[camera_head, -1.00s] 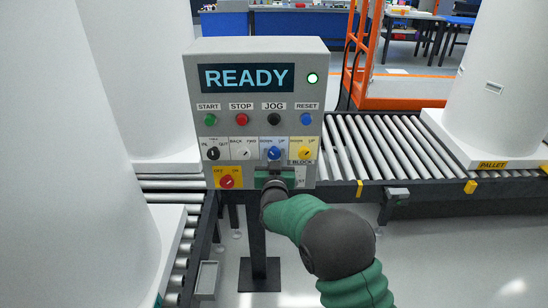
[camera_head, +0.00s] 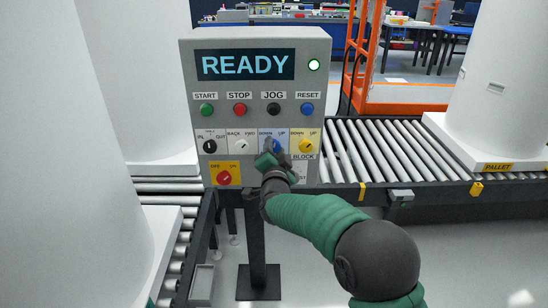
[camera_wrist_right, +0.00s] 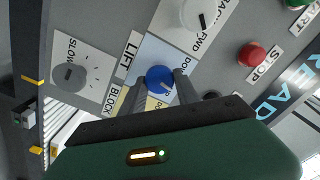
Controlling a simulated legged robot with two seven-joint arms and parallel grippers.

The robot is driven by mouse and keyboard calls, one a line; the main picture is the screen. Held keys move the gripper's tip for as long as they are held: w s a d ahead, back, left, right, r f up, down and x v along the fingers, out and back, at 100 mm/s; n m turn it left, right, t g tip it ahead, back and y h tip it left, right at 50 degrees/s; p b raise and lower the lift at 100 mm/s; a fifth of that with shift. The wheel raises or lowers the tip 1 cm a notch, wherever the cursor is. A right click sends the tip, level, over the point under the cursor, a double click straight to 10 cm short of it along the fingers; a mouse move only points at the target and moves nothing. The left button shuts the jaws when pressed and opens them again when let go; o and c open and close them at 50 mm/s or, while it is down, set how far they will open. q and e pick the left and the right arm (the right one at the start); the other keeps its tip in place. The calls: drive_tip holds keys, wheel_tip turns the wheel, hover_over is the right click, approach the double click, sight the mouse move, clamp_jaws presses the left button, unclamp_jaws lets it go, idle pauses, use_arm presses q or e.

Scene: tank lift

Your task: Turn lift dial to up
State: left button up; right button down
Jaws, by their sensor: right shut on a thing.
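The lift dial is a blue knob (camera_head: 277,146) on a panel plate marked DOWN and UP; in the head view my right gripper partly covers it. In the right wrist view the blue knob (camera_wrist_right: 159,79) sits between my two fingers, beside the LIFT label, and a small white mark shows on its lower right. My right gripper (camera_head: 272,149) is shut on the lift dial, reaching it from below and in front. Which setting the dial points to is hard to tell. My left gripper is not in view.
The grey control box (camera_head: 187,110) stands on a post, its screen (camera_head: 245,65) reading READY with a green lamp lit. A yellow dial (camera_head: 306,146) is right of the lift dial and a white dial (camera_head: 241,146) left. Roller conveyors (camera_head: 400,150) flank the box.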

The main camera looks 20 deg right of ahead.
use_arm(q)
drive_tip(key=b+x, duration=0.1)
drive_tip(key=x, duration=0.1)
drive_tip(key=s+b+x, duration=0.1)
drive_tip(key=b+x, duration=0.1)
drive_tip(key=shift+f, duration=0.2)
use_arm(e)
drive_tip(key=m, duration=0.4)
drive_tip(key=shift+f, duration=0.4)
use_arm(q)
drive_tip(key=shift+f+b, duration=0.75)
drive_tip(key=shift+b, duration=0.25)
use_arm(e)
drive_tip(key=shift+m, duration=1.1)
drive_tip(key=c, duration=0.9)
unclamp_jaws()
drive_tip(key=shift+d+r, duration=0.1)
drive_tip(key=shift+s+r, duration=0.1)
drive_tip(key=shift+s, duration=0.05)
